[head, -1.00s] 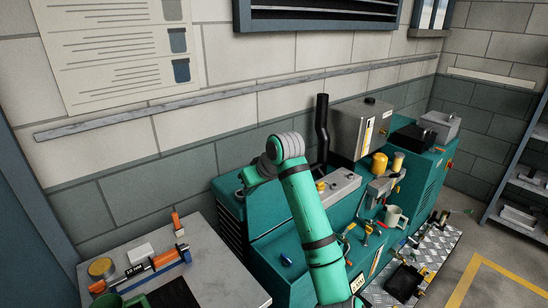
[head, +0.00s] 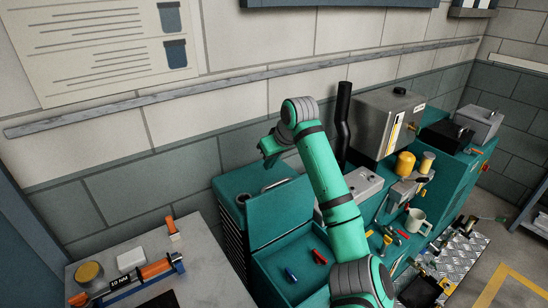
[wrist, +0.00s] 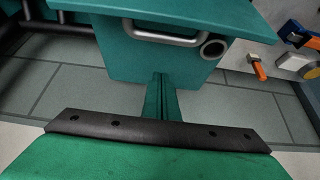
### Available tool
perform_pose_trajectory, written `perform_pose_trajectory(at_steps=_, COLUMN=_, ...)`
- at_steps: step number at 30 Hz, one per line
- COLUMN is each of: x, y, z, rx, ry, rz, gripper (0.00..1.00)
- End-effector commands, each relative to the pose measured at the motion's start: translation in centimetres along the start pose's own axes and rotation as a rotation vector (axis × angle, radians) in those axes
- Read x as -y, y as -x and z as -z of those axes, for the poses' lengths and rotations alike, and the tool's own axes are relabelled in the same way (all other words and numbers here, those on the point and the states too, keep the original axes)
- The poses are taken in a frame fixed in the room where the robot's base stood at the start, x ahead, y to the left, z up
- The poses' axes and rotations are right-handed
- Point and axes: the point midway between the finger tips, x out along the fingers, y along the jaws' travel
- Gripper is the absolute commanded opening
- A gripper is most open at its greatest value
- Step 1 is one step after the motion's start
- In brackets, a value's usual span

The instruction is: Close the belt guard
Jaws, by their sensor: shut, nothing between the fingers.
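The belt guard is most likely the raised teal panel (head: 280,218) on the left part of the teal machine. It stands tilted up behind an open teal bay, apparently open. In the wrist view a teal cover (wrist: 165,55) carries a silver bar handle (wrist: 163,35) and a round grey tube end (wrist: 212,47). I cannot tell for sure which face of the guard this is. My gripper (head: 268,150) is above and behind the panel, near the wall. In the wrist view my gripper (wrist: 161,78) shows its fingers together and empty, overlapping the cover's edge; contact cannot be told.
A blue tool (head: 290,274) and a red tool (head: 318,257) lie in the open bay. A black pipe (head: 342,125) and a grey metal cabinet (head: 388,122) stand right of my arm. A grey bench (head: 205,275) with clamps is at left. The wall is close behind.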

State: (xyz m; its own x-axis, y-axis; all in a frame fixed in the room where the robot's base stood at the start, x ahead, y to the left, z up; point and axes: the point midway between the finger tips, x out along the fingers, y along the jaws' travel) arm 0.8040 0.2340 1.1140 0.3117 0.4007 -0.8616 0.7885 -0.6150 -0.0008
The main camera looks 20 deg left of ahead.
Motion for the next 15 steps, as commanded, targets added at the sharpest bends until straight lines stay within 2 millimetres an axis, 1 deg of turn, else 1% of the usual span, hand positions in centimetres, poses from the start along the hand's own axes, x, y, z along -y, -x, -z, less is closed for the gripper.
perform_pose_trajectory(at_steps=1, x=0.0, y=-0.9, z=0.0, rx=0.002, ry=0.000, rz=0.001, gripper=0.00)
perform_pose_trajectory(at_steps=3, x=0.0, y=-2.0, z=-0.1, rx=0.001, ry=0.000, rz=0.001, gripper=0.00)
perform_pose_trajectory(at_steps=8, x=-0.1, y=-4.2, z=-0.2, rx=0.002, ry=-0.001, rz=0.000, gripper=0.00)
perform_pose_trajectory(at_steps=9, x=-0.1, y=-3.7, z=-0.8, rx=-0.001, ry=-0.001, rz=-0.002, gripper=0.00)
perform_pose_trajectory(at_steps=15, x=-0.1, y=-3.0, z=-2.9, rx=-0.001, ry=-0.001, rz=-0.001, gripper=0.00)
